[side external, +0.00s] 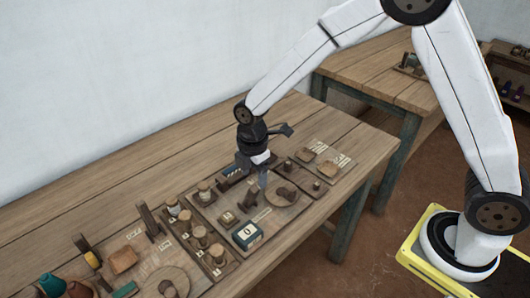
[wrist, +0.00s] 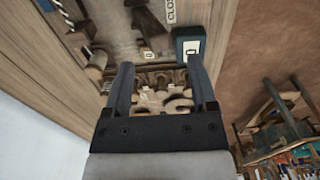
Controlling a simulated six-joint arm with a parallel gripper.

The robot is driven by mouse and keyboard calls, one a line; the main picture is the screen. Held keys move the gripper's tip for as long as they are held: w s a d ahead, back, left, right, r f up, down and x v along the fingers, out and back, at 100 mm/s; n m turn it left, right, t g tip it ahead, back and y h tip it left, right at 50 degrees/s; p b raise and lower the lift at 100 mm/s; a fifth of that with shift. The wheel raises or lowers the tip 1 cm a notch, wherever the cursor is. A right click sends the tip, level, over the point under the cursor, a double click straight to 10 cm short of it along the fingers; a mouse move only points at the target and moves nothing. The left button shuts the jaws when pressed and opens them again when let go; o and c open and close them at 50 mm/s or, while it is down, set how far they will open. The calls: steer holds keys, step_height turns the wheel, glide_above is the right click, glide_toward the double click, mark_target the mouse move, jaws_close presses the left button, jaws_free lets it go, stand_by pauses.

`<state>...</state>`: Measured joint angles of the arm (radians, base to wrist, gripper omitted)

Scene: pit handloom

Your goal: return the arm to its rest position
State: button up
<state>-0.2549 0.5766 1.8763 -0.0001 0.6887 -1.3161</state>
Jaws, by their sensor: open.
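My gripper (side external: 252,176) hangs from my white arm with its fingers pointing down, above the middle of a board of wooden fittings on the long table. In the wrist view the two fingers of my gripper (wrist: 161,66) stand apart with nothing held between them. Behind the gap, brown wooden parts show, partly hidden by the fingers. A dark teal box marked 0 (side external: 247,236) lies below and nearer the camera than the gripper. In the wrist view the box (wrist: 188,42) shows just beyond the right fingertip. I cannot tell the exact height of the fingertips over the board.
The long wooden table (side external: 140,163) holds several pegs, blocks and discs around the gripper. A teal spool (side external: 52,284) stands at the front left. A second table (side external: 375,75) is behind my arm. The white wall borders the long table's back; its rear strip is clear.

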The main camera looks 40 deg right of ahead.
steer(key=shift+s+d+r+m, duration=0.3)
steer(key=shift+s+d+m, duration=0.05)
steer(key=shift+d+m, duration=0.15)
steer(key=s+d+r+m+t, duration=0.2)
steer(key=s+d+r+m, duration=0.2)
steer(key=s+d+m, duration=0.6)
steer(key=s+m, duration=0.3)
steer(key=m, duration=0.4)
steer(key=shift+s+t, duration=0.25)
steer(key=shift+t, duration=0.05)
